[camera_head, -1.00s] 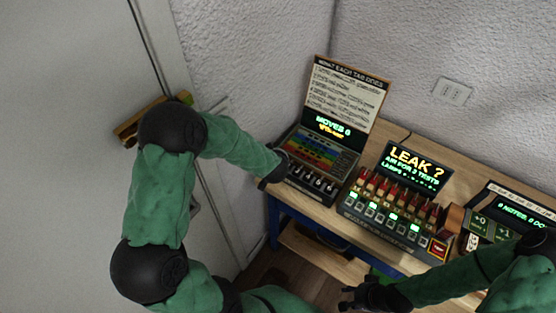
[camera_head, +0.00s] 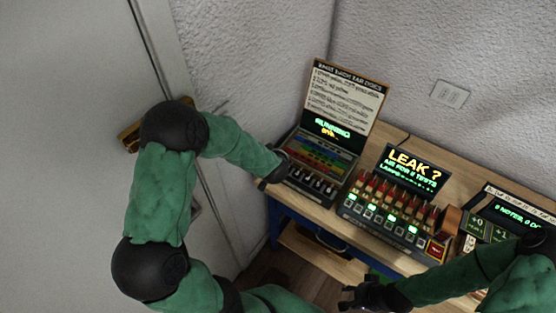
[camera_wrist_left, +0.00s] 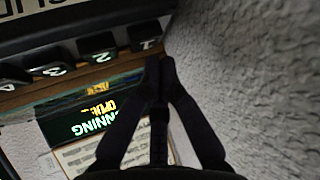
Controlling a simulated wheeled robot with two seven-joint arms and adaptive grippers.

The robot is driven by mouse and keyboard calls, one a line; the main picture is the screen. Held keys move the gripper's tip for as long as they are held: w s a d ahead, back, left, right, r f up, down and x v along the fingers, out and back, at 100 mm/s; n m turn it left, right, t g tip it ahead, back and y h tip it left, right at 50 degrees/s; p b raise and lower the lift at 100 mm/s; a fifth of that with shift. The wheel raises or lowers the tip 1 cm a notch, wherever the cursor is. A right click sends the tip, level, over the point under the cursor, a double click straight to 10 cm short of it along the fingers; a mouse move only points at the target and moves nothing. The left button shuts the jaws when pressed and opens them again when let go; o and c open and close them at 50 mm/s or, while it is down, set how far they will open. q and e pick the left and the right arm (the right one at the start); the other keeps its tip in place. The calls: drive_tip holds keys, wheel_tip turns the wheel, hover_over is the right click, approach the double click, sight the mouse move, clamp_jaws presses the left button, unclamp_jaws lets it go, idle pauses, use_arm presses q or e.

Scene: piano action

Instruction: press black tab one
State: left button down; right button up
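Black tab one (camera_wrist_left: 146,34), marked 1, is the end tab of a row on the left console (camera_head: 322,160). In the left wrist view it is at the top, beside the textured wall. My left gripper (camera_wrist_left: 160,64) is shut and empty, its fingertips together just by tab one's marked face; I cannot tell whether they touch. In the head view the left hand is at the console's front left corner, its fingers mostly hidden. My right gripper (camera_head: 346,298) is open and empty, low in front of the table.
Tabs two (camera_wrist_left: 97,48), three (camera_wrist_left: 52,62) and four (camera_wrist_left: 10,80) run away from tab one. A middle console (camera_head: 385,215) with red-topped levers and a right console (camera_head: 500,215) share the wooden table (camera_head: 400,140). The wall is close by the left gripper.

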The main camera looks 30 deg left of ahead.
use_arm(q)
drive_tip(key=shift+r, duration=0.15)
wheel_tip(320, 180, up, 5)
drive_tip(key=p, duration=0.5)
idle(0.3)
wheel_tip(320, 180, up, 8)
drive_tip(key=p, duration=0.8)
drive_tip(key=shift+p, duration=0.3)
